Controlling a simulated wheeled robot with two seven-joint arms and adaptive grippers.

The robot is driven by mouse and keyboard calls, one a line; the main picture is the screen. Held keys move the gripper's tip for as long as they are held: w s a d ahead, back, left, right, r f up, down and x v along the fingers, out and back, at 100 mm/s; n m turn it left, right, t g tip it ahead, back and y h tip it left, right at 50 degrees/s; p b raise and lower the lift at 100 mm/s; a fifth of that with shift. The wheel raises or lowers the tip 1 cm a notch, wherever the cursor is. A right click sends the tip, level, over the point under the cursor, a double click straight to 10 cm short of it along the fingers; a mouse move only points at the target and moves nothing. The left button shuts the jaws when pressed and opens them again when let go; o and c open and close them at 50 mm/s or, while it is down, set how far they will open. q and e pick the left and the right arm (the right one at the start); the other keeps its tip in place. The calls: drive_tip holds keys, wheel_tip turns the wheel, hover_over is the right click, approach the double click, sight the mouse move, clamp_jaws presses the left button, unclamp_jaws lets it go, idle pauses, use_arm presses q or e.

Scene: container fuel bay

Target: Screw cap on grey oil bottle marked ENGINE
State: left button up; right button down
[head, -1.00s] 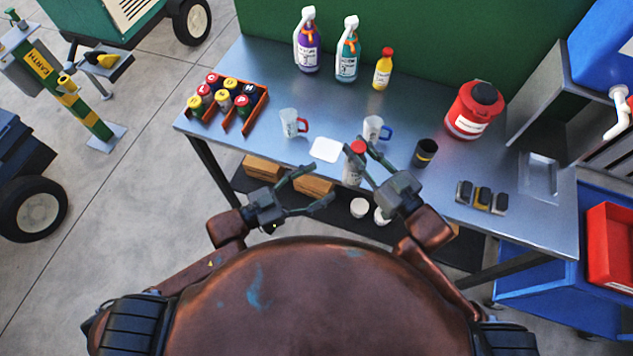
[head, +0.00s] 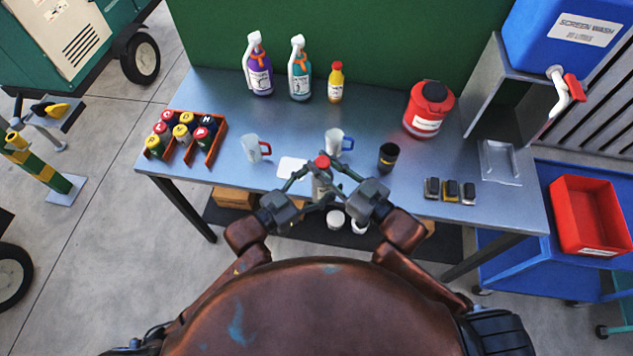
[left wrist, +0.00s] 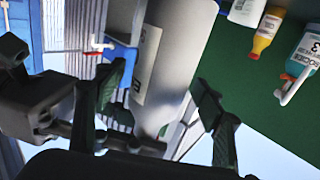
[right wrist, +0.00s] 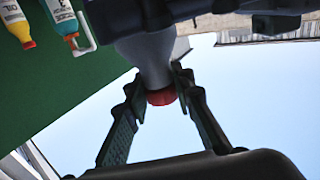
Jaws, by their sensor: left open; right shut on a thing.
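The grey bottle (head: 322,188) with a red cap (head: 322,162) is held in front of the table's near edge. My right gripper (head: 333,170) is shut on its top end; in the right wrist view the fingers flank the narrow neck and the red cap (right wrist: 162,96). The cap sits at the mouth; how tight it is cannot be told. My left gripper (head: 309,186) is open beside the bottle. In the left wrist view its fingers stand apart on either side of the grey body (left wrist: 178,60). The label shows edge-on and its word is not readable.
The table (head: 230,185) holds a white pad (head: 291,168), two mugs (head: 251,148), a dark cup (head: 388,156), small dark blocks (head: 451,190), a red canister (head: 428,108) and an orange crate (head: 208,150) of small cans. Spray bottles (head: 299,75) stand at the back.

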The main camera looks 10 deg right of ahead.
use_arm(q)
drive_tip(key=shift+c, duration=0.3)
drive_tip(key=c, duration=1.2)
drive_tip(key=shift+c, duration=0.2)
use_arm(e)
drive_tip(key=c, duration=1.6)
unclamp_jaws()
drive_tip(key=shift+s+d+f, duration=0.1)
drive_tip(key=shift+s+d, duration=0.3)
drive_tip(key=v, duration=1.1)
